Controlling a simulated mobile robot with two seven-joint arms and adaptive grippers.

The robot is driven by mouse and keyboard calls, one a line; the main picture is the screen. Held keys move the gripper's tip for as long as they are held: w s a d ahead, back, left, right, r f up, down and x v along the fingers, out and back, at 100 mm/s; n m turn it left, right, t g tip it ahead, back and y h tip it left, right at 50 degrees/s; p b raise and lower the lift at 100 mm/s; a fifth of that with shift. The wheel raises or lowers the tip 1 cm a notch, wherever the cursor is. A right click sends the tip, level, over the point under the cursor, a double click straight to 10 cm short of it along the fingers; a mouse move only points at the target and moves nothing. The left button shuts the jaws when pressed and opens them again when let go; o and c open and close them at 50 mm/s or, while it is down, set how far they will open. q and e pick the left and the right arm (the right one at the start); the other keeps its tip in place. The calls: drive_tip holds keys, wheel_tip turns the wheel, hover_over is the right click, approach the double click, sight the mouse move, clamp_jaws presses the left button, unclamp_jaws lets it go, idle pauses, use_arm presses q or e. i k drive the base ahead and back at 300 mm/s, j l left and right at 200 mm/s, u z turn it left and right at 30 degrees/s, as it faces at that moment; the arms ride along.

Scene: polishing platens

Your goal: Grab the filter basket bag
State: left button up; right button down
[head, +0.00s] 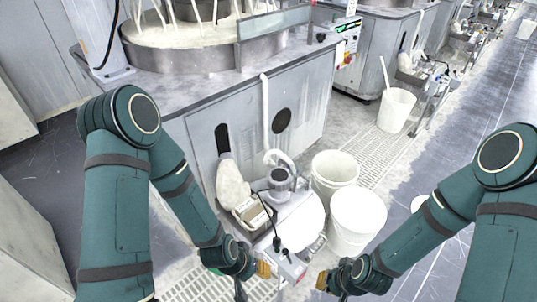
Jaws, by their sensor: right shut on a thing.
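A long, pale filter bag (231,185) hangs from an outlet on the front of the grey cabinet, left of centre, its lower end at a crate with pale blocks. Both my arms reach down to the bottom of the head view, well below and apart from the bag. My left gripper (240,292) shows only as a small dark part at the bottom edge; its fingers cannot be made out. My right gripper (343,297) is at the bottom edge, right of centre, mostly cut off. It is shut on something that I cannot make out.
A white round drum lid (300,222) with a grey pump (279,180) stands at the centre. White buckets (335,168) (358,212) stand right of it, and another (397,108) farther back. A polishing machine (190,58) fills the upper left. Floor on the right is open.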

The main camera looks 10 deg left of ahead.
sight(251, 214)
drive_tip(key=i+j+z, duration=0.15)
drive_tip(key=j+z, duration=0.3)
drive_tip(key=i+j+z, duration=0.1)
drive_tip(key=j+z, duration=0.85)
drive_tip(key=l, duration=0.1)
